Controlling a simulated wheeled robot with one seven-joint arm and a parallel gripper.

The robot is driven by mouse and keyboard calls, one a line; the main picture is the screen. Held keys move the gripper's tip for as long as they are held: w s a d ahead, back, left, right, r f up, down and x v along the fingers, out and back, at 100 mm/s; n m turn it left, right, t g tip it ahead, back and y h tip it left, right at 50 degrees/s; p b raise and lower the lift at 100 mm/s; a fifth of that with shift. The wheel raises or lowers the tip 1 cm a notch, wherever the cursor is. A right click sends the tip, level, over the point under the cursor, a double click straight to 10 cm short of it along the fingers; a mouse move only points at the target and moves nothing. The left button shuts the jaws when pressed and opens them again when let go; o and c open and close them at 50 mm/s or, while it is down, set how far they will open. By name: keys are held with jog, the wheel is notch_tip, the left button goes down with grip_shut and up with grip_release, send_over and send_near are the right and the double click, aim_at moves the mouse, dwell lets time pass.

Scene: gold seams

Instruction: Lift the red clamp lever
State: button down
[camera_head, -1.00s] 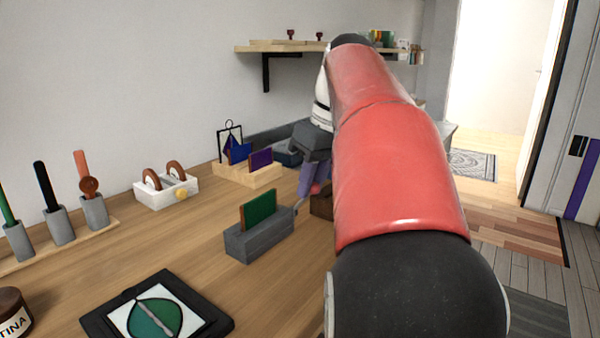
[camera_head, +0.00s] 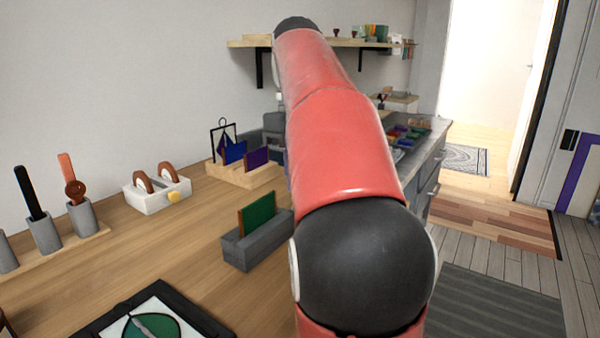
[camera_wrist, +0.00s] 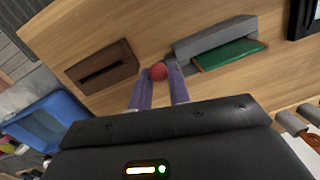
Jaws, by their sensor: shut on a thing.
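The red clamp lever shows only as a round red knob (camera_wrist: 158,72) in the wrist view. It sits between the tips of my gripper (camera_wrist: 157,80), whose two purple-grey fingers are shut on it. The rest of the lever is hidden. A brown block with a dark slot (camera_wrist: 108,68) lies just left of the knob, and whether the two are joined cannot be told. In the head view my red and black arm hides the knob, the brown block and most of the gripper.
A grey holder (camera_head: 258,250) with a green panel (camera_head: 260,212) stands on the wooden table (camera_head: 190,240), also beside my fingers in the wrist view (camera_wrist: 205,38). Behind are a wooden rack (camera_head: 240,176) and a white box (camera_head: 160,199). A blue bin (camera_wrist: 45,122) is at the wrist view's left.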

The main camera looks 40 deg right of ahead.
jog(key=c, duration=1.3)
grip_release()
